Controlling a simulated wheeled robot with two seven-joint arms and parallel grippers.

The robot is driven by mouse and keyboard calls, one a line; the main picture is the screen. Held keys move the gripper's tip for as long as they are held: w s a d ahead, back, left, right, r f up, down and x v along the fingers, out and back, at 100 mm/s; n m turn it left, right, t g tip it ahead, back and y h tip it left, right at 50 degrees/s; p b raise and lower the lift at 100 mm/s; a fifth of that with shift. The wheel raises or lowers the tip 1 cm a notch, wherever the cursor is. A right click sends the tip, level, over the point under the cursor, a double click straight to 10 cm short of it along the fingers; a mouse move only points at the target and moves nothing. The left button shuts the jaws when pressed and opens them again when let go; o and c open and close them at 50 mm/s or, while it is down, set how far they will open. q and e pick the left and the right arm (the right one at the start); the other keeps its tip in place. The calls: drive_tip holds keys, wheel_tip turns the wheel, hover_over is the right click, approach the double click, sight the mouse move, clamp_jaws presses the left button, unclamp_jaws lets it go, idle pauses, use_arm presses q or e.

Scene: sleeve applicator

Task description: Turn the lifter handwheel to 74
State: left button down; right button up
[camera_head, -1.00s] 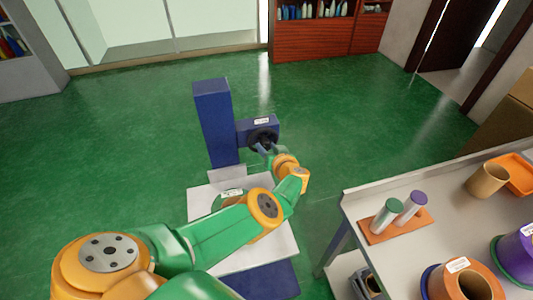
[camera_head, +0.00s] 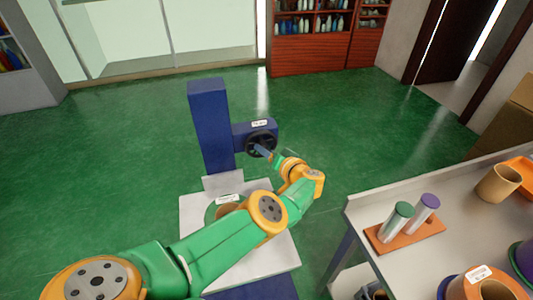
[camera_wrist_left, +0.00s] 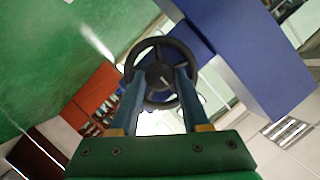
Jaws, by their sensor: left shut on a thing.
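The lifter handwheel (camera_head: 261,139) is a black spoked wheel on a blue box that juts right from the blue lifter column (camera_head: 209,125). A small white label sits on top of the box; I cannot read it. My left gripper (camera_head: 268,153) reaches the wheel from the front right. In the left wrist view, the handwheel (camera_wrist_left: 159,74) faces me, its round rim and dark hub visible. The two blue fingers of my left gripper (camera_wrist_left: 160,76) lie on either side of the hub, shut on the wheel. The fingertips' exact contact is hard to see. My right gripper is out of view.
A white plate (camera_head: 283,250) lies at the column's foot, with a round green-rimmed part on it, partly behind my arm. A grey table (camera_head: 368,210) at right holds an orange rack (camera_head: 405,234) with two cylinders, plus several cups. Green floor (camera_head: 370,130) is free behind.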

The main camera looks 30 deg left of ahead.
use_arm(q)
drive_tip(key=shift+r, duration=0.1)
drive_tip(key=shift+c, duration=1.9)
unclamp_jaws()
drive_tip(key=p+v, duration=0.5)
drive_tip(key=v, duration=0.2)
